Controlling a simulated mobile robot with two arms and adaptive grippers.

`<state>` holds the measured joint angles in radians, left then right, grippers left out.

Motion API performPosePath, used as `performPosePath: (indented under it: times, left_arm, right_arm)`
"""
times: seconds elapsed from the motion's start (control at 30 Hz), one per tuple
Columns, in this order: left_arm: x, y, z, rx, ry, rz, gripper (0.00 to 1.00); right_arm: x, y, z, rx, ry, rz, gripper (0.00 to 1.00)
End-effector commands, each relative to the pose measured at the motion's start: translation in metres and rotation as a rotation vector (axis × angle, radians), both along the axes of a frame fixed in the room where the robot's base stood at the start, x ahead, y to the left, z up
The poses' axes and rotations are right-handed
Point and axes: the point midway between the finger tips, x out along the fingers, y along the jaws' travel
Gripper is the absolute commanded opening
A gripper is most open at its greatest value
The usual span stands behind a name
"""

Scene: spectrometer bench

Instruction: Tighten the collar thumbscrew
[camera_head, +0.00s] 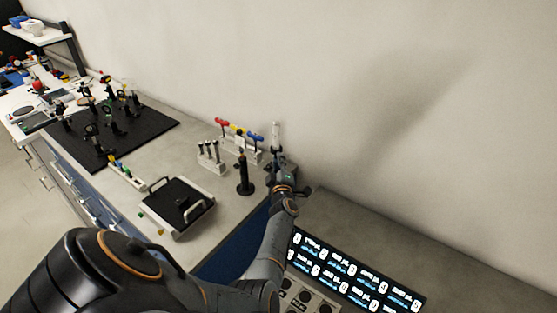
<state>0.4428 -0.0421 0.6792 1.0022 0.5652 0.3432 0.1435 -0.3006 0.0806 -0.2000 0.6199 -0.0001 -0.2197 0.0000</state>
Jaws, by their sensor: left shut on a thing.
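My left gripper (280,168) is at the end of my left arm, over the back corner of the grey bench beside the wall. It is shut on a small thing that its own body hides. A pale upright piece (275,135) stands just behind and above the fingers; I cannot tell if it touches them. A black post on a round base (244,178) stands upright a little left of the gripper. The collar thumbscrew is too small or hidden to make out. My right gripper is not in view.
A rack of red, yellow and blue handled tools (238,133) and a white holder (210,158) stand close left. A black tray with handles (180,205) sits nearer. A black optics board (150,128) lies far left. A lit display panel (350,270) is front right.

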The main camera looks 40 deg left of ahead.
Motion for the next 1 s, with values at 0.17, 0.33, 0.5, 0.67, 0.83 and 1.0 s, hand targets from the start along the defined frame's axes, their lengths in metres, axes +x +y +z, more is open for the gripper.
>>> performPosePath:
  times: [0.17, 0.33, 0.5, 0.67, 0.83, 1.0]
  left_arm:
    - [0.0008, 0.0034, 0.0069, 0.078, 0.066, 0.006, 0.0]
    - [0.0008, 0.0035, 0.0072, 0.123, 0.111, 0.006, 0.0]
    - [0.0009, 0.0037, 0.0075, 0.146, 0.133, 0.006, 0.0]
    - [0.0009, 0.0038, 0.0077, 0.153, 0.139, 0.007, 0.0]
    - [0.001, 0.004, 0.0082, 0.153, 0.137, 0.007, 0.0]
    - [0.001, 0.0042, 0.0084, 0.153, 0.137, 0.007, 0.25]
  right_arm:
    - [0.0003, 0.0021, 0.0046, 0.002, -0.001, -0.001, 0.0]
    - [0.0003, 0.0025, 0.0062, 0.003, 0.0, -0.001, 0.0]
    - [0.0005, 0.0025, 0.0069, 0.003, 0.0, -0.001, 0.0]
    - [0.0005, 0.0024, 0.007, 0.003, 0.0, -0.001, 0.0]
    - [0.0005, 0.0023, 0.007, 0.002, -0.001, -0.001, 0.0]
    - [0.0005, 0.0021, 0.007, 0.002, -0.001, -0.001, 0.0]
